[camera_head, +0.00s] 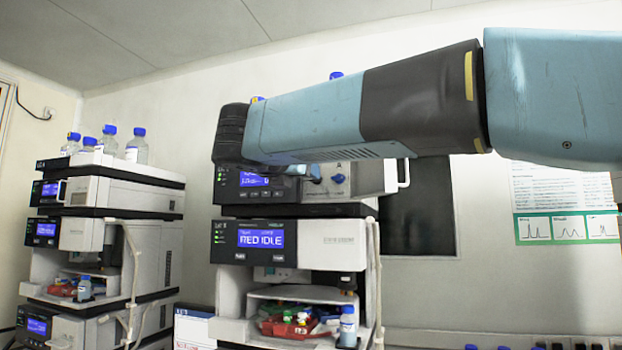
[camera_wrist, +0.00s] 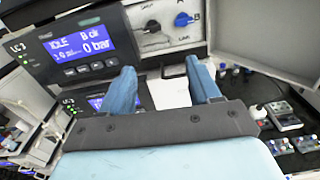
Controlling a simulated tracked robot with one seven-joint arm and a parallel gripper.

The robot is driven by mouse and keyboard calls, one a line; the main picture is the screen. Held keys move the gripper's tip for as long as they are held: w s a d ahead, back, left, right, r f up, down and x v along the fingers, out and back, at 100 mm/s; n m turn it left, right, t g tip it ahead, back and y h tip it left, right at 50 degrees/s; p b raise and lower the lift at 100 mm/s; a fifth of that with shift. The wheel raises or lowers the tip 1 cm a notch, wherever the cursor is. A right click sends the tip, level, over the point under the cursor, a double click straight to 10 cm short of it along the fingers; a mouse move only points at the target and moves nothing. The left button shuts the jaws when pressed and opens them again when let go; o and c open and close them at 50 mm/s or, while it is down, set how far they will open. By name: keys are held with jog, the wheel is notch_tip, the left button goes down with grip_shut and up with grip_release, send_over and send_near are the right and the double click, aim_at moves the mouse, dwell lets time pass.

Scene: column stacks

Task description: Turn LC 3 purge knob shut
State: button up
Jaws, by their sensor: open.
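The LC 3 unit shows in the wrist view with a lit blue display (camera_wrist: 78,43) reading IDLE and 0 bar. In the head view a blue knob (camera_head: 338,178) shows under a letter A, just below my arm. My gripper (camera_wrist: 160,72) is open, its two blue fingers apart and empty. It is below the knobs in the wrist view and touches neither.
A second instrument stack (camera_head: 95,235) stands at the left with blue-capped bottles on top. Below the LC 3 display is a module (camera_head: 290,245) reading IDLE, with a shelf of small coloured items.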

jog(key=shift+n, duration=0.3)
jog(key=x, duration=0.4)
jog(key=r+x, duration=0.1)
jog(key=x, duration=0.4)
jog(key=a+x, duration=0.1)
jog(key=x, duration=0.3)
jog(key=shift+w+d+r, duration=0.1)
jog(key=shift+w+r, duration=0.15)
jog(key=shift+w, duration=0.15)
jog(key=shift+c, duration=0.4)
jog(key=c, duration=0.9)
jog(key=shift+c, duration=0.3)
